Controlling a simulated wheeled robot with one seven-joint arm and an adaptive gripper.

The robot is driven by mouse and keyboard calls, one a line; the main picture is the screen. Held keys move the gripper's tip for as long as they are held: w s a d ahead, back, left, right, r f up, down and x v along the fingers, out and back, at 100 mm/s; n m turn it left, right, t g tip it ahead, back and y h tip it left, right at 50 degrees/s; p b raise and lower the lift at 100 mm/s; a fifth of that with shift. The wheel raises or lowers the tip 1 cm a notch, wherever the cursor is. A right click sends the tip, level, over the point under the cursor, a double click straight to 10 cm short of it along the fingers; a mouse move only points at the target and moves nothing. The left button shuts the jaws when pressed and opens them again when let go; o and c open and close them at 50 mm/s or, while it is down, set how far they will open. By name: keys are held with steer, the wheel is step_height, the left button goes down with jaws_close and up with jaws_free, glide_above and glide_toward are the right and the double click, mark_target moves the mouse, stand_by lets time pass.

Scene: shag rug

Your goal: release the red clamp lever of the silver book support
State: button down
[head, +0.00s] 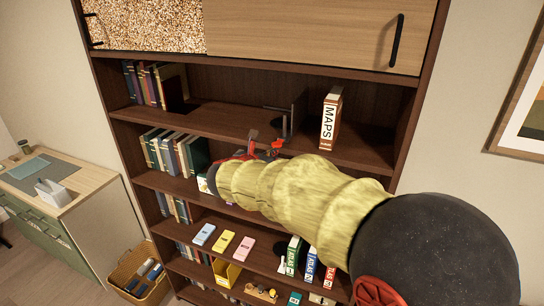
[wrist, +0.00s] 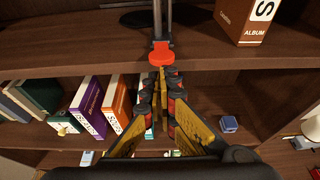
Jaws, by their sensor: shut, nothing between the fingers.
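The silver book support (wrist: 161,18) stands on the upper open shelf, with its rod running back from the shelf's front edge in the wrist view. Its red clamp lever (wrist: 161,54) sits at that edge. My gripper (wrist: 161,82) is shut and empty. Its fingertips are just below the lever in the wrist view; I cannot tell whether they touch it. My gripper also shows at the shelf edge in the head view (head: 262,143).
A MAPS book (head: 331,118) stands right of the support. Shelf boards (head: 340,155) lie above and below my gripper. Books (wrist: 90,104) stand on the lower shelf, with a small blue object (wrist: 229,123) to the right. The upper shelf's middle is largely clear.

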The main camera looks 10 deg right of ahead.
mark_target(277, 142)
steer(key=shift+r+p, duration=0.6)
steer(key=shift+r, duration=1.15)
steer(key=shift+r+p, duration=0.6)
steer(key=shift+r, duration=0.2)
steer(key=shift+f, duration=0.1)
